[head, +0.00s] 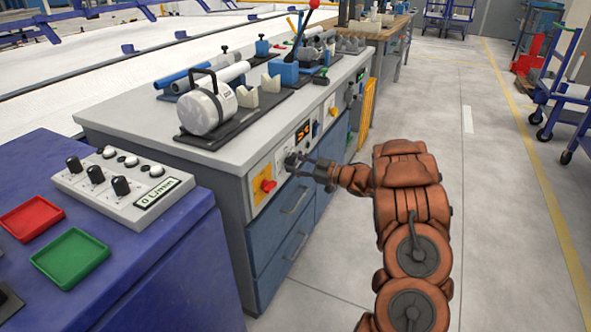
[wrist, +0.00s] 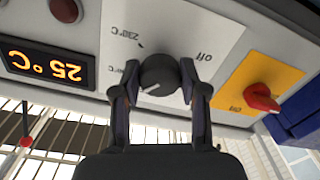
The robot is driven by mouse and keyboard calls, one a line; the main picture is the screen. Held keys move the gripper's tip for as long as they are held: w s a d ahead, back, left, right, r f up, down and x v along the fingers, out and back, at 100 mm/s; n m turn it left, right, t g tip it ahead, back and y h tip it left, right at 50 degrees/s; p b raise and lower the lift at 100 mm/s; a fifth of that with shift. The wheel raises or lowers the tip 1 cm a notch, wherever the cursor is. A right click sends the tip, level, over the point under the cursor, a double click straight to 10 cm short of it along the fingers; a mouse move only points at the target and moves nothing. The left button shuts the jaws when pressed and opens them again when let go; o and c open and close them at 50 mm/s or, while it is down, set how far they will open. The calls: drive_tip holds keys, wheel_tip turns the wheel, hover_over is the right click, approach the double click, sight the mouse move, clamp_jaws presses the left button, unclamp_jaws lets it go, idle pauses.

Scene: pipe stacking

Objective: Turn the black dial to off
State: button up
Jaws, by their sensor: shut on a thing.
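The black dial (wrist: 158,75) sits on a white plate marked "off" and "230°C" on the workbench's front panel, seen upside down in the wrist view. My gripper (wrist: 159,82) has one finger on each side of the dial and is shut on it. In the head view my gripper (head: 306,166) reaches the front panel from the right, and its fingers largely hide the dial (head: 291,160). An orange display (wrist: 45,68) next to the dial reads 25 °C.
A red switch on a yellow plate (wrist: 262,98) is beside the dial; it also shows in the head view (head: 267,186). Blue drawers (head: 290,213) lie below the panel. A blue cabinet with a knob box (head: 125,187) stands at left.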

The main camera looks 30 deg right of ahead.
drive_tip(key=n+b, duration=0.8)
drive_tip(key=shift+f, duration=0.3)
drive_tip(key=n+b, duration=0.9)
drive_tip(key=b, duration=0.2)
drive_tip(key=n+b, duration=0.2)
drive_tip(key=n, duration=0.1)
drive_tip(key=shift+a+r, duration=0.1)
drive_tip(key=shift+r, duration=0.1)
drive_tip(key=n+b, duration=0.1)
drive_tip(key=n, duration=0.1)
drive_tip(key=shift+r+n, duration=0.15)
drive_tip(key=shift+n, duration=0.25)
drive_tip(key=n, duration=0.4)
drive_tip(key=shift+n, duration=2.6)
drive_tip(key=shift+r, duration=0.1)
